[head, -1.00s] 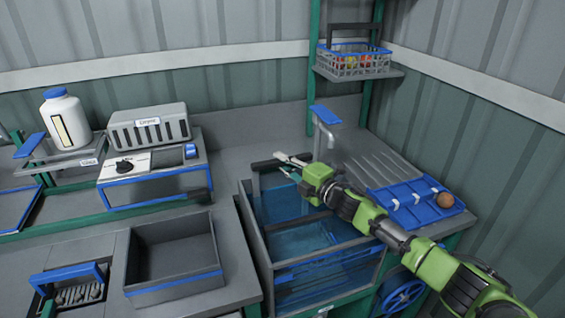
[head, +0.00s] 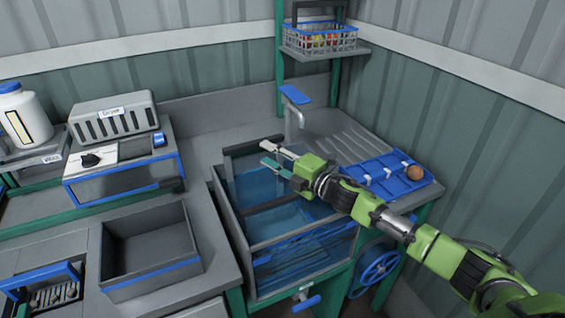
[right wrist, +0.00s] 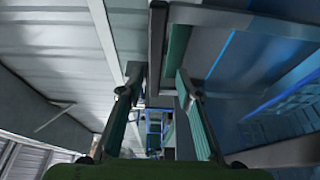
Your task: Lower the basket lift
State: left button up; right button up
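A wire basket (head: 345,40) with a blue rim, holding red and yellow fruit, sits on a grey shelf (head: 350,53) between green posts at the top. A blue handwheel (head: 377,268) is at the lower right, below the counter. My right gripper (head: 265,153) is open and empty, above the back of a clear water tank (head: 240,250), near a dark bar (head: 236,152) at the tank's back. In the right wrist view its fingers (right wrist: 160,112) stand apart with nothing between them. My left gripper is not in view.
A tap with a blue lever (head: 294,95) stands behind the tank. A blue tray (head: 385,178) with a brown ball (head: 414,172) lies to the right. A dryer (head: 115,118), a white jug (head: 22,118) and an empty grey bin (head: 150,245) are at left. My right arm crosses the right counter.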

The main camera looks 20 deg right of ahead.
jog(key=shift+v, duration=2.75)
